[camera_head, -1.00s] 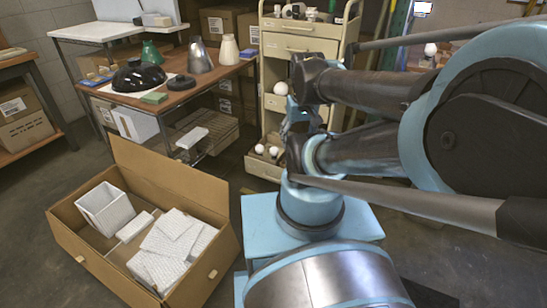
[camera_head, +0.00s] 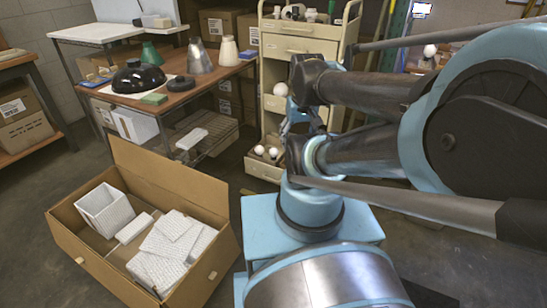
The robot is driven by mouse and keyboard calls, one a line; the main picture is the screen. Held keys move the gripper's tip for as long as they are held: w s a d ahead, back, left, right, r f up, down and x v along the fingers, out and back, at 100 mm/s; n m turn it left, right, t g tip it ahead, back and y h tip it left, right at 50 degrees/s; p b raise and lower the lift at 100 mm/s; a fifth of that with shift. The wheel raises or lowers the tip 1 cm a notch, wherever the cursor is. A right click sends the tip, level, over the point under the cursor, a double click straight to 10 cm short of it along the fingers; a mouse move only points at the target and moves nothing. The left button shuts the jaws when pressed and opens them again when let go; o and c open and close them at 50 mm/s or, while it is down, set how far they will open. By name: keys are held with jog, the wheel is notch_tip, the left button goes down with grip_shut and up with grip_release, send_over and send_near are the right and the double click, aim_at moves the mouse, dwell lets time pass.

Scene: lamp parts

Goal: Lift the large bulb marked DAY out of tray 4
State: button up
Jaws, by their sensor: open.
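A beige tray cart (camera_head: 302,47) stands at the back centre, its trays stacked one above another. A large white bulb (camera_head: 281,89) shows at a middle tray, left of my arm. Two smaller white bulbs (camera_head: 259,150) sit in a low tray (camera_head: 262,171). No DAY mark or tray number can be read at this size. My gripper (camera_head: 291,125) is open in front of the cart, small and partly hidden by my arm's dark and blue links. I cannot see anything between its fingers.
A brown table (camera_head: 205,83) with a black lampshade (camera_head: 138,77) and other shades stands left of the cart. An open cardboard box (camera_head: 226,245) with white packing lies on the floor at front left. Bare floor lies between box and cart.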

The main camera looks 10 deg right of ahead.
jog(key=w+r+n, duration=0.1)
jog(key=w+r, duration=0.4)
jog(key=w, duration=0.2)
jog(key=n+g, duration=0.2)
jog(key=n, duration=0.7)
send_over(275, 149)
notch_tip(275, 149, down, 34)
notch_tip(275, 149, down, 18)
jog(key=shift+f, duration=0.1)
